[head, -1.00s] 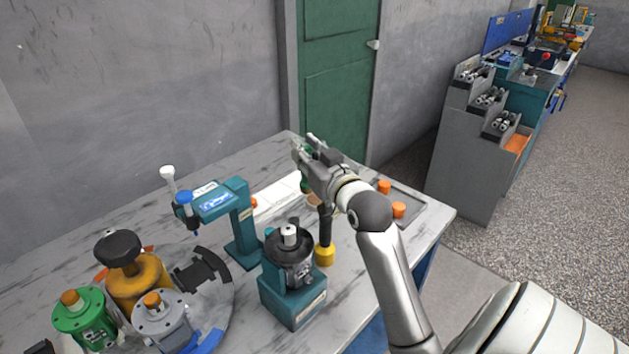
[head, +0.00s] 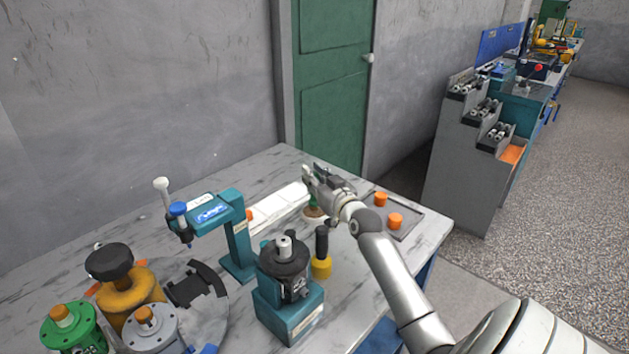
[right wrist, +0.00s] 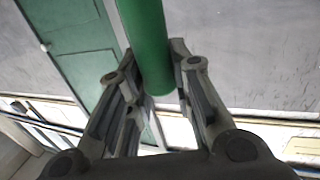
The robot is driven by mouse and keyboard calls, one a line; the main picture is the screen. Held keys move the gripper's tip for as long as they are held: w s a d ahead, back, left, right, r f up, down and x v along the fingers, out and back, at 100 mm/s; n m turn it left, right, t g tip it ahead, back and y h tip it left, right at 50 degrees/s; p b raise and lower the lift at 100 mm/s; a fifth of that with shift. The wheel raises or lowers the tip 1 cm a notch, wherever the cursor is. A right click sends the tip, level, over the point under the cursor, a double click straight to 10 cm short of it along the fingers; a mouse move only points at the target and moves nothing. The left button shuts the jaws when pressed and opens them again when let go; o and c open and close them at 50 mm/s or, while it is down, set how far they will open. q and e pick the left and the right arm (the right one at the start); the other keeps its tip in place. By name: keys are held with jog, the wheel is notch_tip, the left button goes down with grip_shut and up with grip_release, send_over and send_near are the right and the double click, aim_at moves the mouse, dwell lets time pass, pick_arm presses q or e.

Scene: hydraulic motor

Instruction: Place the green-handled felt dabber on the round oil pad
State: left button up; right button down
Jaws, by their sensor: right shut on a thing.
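My right gripper (head: 309,183) is shut on the green-handled felt dabber and hangs over the far right part of the table. The green handle (right wrist: 146,45) runs between the two fingers in the right wrist view. In the head view a little of the dabber's green (head: 313,202) shows below the fingers. Directly under it is the round oil pad (head: 315,218), brown with a pale rim, partly hidden by my gripper and arm. I cannot tell whether the dabber touches the pad. My left gripper is not in view.
A black-handled tool with a yellow base (head: 321,266) stands in front of the pad, beside a teal motor fixture (head: 289,310). A grey tray (head: 408,222) with orange caps lies to the right. A teal press (head: 238,250) and white sheets (head: 275,208) are to the left.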

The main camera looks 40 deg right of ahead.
jog(key=shift+f, duration=0.6)
jog(key=c, duration=1.3)
grip_release()
jog(key=shift+f, duration=0.1)
jog(key=v, duration=1.2)
jog(key=shift+r, duration=0.25)
